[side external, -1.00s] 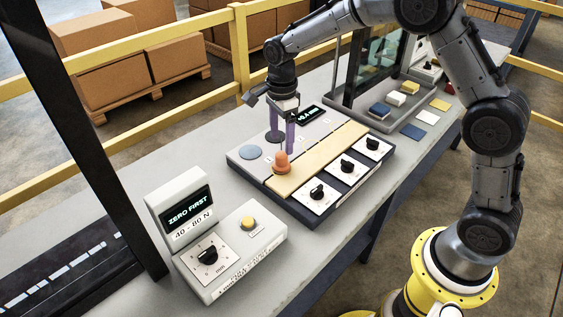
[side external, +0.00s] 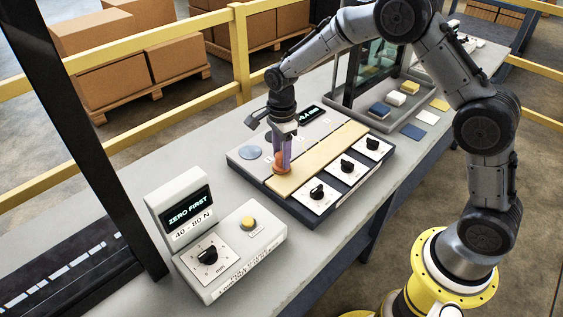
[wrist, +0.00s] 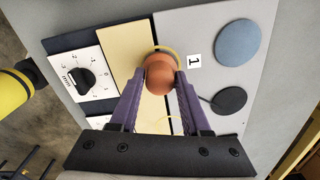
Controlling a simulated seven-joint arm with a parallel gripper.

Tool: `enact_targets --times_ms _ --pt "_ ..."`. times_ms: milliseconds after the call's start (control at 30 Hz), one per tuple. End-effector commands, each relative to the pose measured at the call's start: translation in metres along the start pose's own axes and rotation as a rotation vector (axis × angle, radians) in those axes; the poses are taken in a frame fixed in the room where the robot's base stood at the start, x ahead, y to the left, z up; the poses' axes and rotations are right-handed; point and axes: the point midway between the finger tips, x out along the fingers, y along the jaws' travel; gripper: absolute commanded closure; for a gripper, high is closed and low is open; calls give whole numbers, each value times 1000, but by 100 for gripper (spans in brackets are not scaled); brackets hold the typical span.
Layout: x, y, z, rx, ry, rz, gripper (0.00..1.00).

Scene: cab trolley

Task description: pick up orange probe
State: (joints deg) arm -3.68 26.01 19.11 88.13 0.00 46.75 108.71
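The orange probe (side external: 281,166), a rounded knob, stands on the grey panel at the edge of the tan strip. My gripper (side external: 282,158) is lowered over it, with its purple fingers on either side of the probe. The wrist view shows the orange probe (wrist: 158,76) between the two fingertips of my gripper (wrist: 162,78). The fingers look very close to its sides; whether they press on it cannot be told. The probe's lower part is hidden from the wrist camera.
The panel (side external: 247,167) carries several dials, a grey-blue disc (side external: 250,152) and a partly hidden display. A box reading "ZERO FIRST" (side external: 187,208) stands nearer the camera. A dark upright frame (side external: 95,135) is at left. Coloured blocks (side external: 396,98) lie beyond the panel.

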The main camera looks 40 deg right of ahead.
Motion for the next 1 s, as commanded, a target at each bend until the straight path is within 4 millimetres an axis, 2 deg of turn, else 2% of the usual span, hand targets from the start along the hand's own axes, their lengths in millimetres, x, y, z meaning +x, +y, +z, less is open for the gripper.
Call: enact_targets --times_ms 33,233,733,867,967,1000 --pt "0 0 0 0 0 0 64" --pt "0 0 0 0 0 0 100" --pt "-6 -1 0 0 -1 -2 100" --pt "-19 -1 0 0 -1 -4 100" --pt "-35 -1 0 0 -2 -6 100" --pt "-42 6 -2 0 -2 -5 100"
